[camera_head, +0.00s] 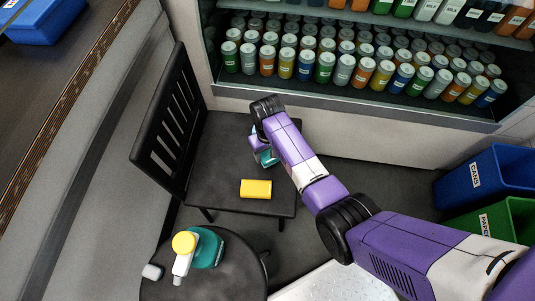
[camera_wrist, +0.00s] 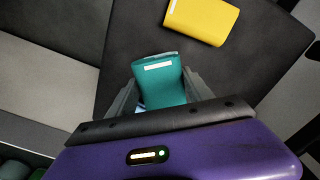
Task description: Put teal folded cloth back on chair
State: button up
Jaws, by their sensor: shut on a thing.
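The teal folded cloth (camera_wrist: 160,82) has a white label strip and sits between the two fingers of my gripper (camera_wrist: 160,98) in the wrist view. My gripper is shut on it. In the head view the teal cloth (camera_head: 267,159) shows partly below my wrist, over the seat of the black chair (camera_head: 226,142); my arm hides the rest. I cannot tell whether the cloth touches the seat. The chair has a slatted back on its left side.
A yellow folded cloth (camera_head: 256,189) lies on the chair seat, near its front. A round black table (camera_head: 221,285) holds a teal bottle with a yellow top. A drinks fridge (camera_head: 355,105) stands behind. Blue (camera_head: 487,180) and green (camera_head: 490,222) bins are at right.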

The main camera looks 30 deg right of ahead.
jog(key=shift+s+r+p, duration=0.1)
jog(key=shift+r+p, duration=0.05)
jog(key=shift+p, duration=0.15)
jog(key=shift+f+b, duration=2.35)
jog(key=shift+f, duration=0.6)
jog(key=shift+f+b, duration=0.45)
jog(key=shift+f, duration=0.2)
jog(key=o, duration=1.3)
jog(key=shift+r, duration=0.1)
notch_tip(320, 180, up, 8)
jog(key=shift+f+p, duration=0.2)
jog(key=shift+p, duration=0.9)
